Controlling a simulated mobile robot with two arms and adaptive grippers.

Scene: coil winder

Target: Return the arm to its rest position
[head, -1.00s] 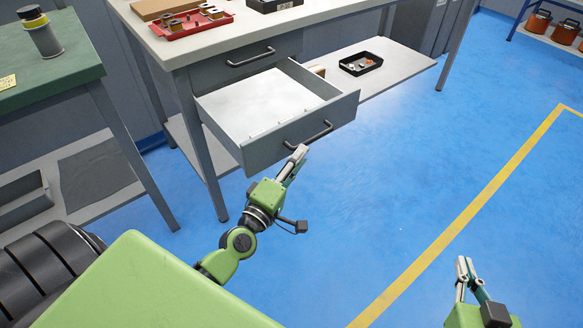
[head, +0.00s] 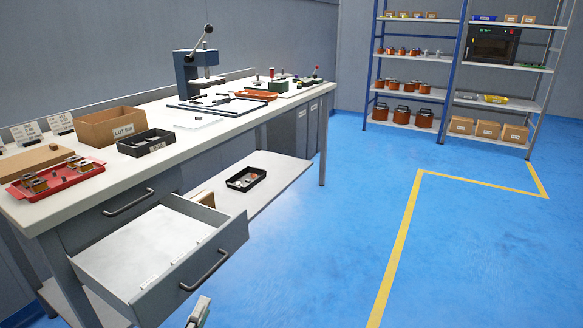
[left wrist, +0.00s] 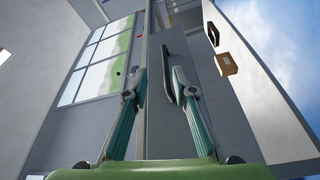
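The open grey drawer (head: 128,298) sticks out from under the workbench, with a pale, flat interior. Its bar handle (head: 204,270) is on the drawer front. My left gripper (head: 205,299) shows only as a tip at the bottom edge of the head view, just below and apart from the handle. In the left wrist view my left gripper (left wrist: 158,75) has its two fingers spread with nothing held between them. The drawer handle (left wrist: 167,75) shows beyond the fingers, near the right one. The rest of the left arm is hidden in the head view. My right gripper is out of view.
The workbench (head: 215,135) carries a red tray (head: 52,184), a cardboard box (head: 108,126), a black bin (head: 146,143) and a lever press (head: 196,65). A lower shelf (head: 280,176) holds a black tray (head: 246,179). A stocked rack (head: 455,68) stands far right. The blue floor (head: 320,250) is clear.

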